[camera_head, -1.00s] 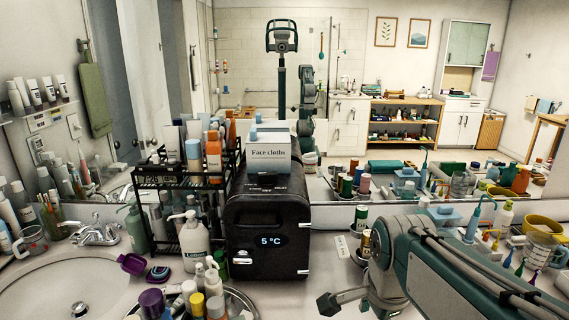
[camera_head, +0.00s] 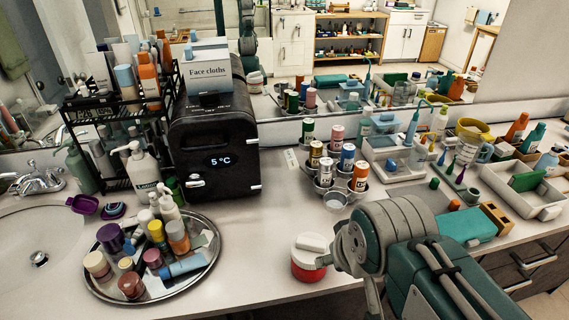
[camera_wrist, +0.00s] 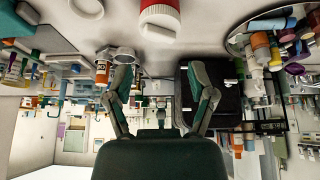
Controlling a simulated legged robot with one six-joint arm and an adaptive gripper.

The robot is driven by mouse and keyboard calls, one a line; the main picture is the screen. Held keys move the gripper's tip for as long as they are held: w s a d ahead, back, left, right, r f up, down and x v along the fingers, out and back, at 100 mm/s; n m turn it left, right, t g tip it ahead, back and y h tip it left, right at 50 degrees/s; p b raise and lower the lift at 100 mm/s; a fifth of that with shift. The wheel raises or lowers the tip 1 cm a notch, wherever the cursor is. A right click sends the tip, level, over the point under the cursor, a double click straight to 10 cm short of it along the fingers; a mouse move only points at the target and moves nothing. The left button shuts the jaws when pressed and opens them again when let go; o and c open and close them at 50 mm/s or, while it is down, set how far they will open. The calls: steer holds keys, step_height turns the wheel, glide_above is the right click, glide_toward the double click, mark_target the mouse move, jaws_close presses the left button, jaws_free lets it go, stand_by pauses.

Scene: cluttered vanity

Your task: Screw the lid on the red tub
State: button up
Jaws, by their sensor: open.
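The red tub (camera_head: 306,268) stands on the counter near its front edge, partly hidden by my arm. A white lid (camera_head: 312,243) sits on top of it; I cannot tell whether it is threaded on. In the wrist view, the red tub (camera_wrist: 160,4) is at the top edge, cut off, with the ribbed white lid (camera_wrist: 158,24) toward me. My gripper (camera_wrist: 160,65) is open and empty, its two fingers apart. The tub and lid lie beyond the fingertips, with a gap between in that view. In the head view, my arm is just right of the tub.
A round metal tray (camera_head: 205,283) of bottles is left of the tub. A black box (camera_head: 214,155) reading 5 °C stands behind, and a holder with several cans (camera_head: 337,135) is behind right. Trays and a teal case (camera_head: 466,225) crowd the right. The counter between tray and tub is clear.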

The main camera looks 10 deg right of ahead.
steer(key=w+n+g, duration=0.3)
steer(key=w+n, duration=0.3)
steer(key=w, duration=0.1)
steer(key=n+g+h, duration=0.2)
steer(key=n+g, duration=0.1)
steer(key=n, duration=0.3)
glide_toward(311, 241)
steer(key=f, duration=0.3)
steer(key=d+f, duration=0.1)
steer(key=f, duration=0.6)
steer(key=shift+s+d, duration=0.3)
jaws_close()
steer(key=m, duration=0.3)
steer(key=shift+m+g+y, duration=0.3)
steer(key=shift+y, duration=0.1)
steer(key=shift+m, duration=0.4)
